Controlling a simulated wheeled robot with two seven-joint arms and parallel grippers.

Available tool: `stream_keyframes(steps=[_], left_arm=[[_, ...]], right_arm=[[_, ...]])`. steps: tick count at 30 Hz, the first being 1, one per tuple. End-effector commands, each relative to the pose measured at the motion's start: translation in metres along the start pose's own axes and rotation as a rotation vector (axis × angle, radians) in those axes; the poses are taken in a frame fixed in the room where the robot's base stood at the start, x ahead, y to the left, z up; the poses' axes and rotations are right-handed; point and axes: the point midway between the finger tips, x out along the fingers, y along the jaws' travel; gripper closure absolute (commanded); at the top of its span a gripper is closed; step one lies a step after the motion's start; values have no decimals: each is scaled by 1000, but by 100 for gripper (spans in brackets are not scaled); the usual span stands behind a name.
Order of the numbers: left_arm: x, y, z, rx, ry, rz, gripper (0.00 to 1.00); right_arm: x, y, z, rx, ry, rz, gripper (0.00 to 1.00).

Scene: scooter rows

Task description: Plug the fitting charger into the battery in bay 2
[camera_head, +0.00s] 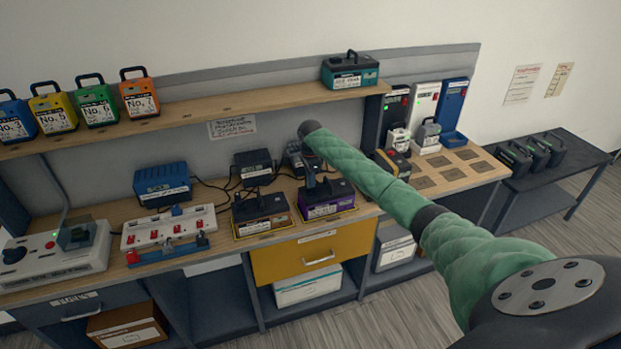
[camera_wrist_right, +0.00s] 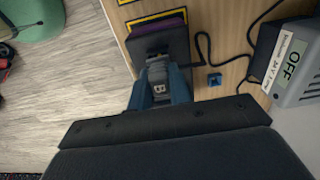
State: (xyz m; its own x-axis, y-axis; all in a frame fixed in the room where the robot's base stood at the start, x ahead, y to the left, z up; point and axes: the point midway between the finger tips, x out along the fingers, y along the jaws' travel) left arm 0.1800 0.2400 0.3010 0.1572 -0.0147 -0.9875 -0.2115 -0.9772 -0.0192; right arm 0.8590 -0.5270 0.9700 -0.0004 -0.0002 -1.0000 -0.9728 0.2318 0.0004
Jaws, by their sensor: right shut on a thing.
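My right gripper (camera_head: 312,186) reaches over the bench at a purple-sided dark battery (camera_head: 328,207) in a yellow outline; the gripper also shows in the right wrist view (camera_wrist_right: 160,92). Its blue fingers are shut on a grey plug (camera_wrist_right: 158,72), at the edge of the dark battery (camera_wrist_right: 155,45). I cannot tell whether the plug is seated. A brown-sided battery (camera_head: 262,216) stands to the left in another yellow outline. Chargers behind are a blue one (camera_head: 162,184), a black one (camera_head: 252,166) and one partly hidden by my arm. A grey charger (camera_wrist_right: 292,65) shows "OFF" in the wrist view. My left gripper is out of view.
Black cables run between the chargers and batteries. A small blue piece (camera_wrist_right: 214,79) lies beside the battery. A white rack (camera_head: 170,230) and tester box (camera_head: 55,255) stand left. The shelf (camera_head: 200,114) hangs above. Upright units (camera_head: 424,105) stand right.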

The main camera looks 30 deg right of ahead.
Motion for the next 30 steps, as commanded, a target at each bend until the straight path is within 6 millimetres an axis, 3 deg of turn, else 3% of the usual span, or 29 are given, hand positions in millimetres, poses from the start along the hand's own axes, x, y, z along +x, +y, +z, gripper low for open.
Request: stream_keyframes(steps=[30], left_arm=[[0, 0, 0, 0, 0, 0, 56]], right_arm=[[16, 0, 1, -1, -1, 0, 100]])
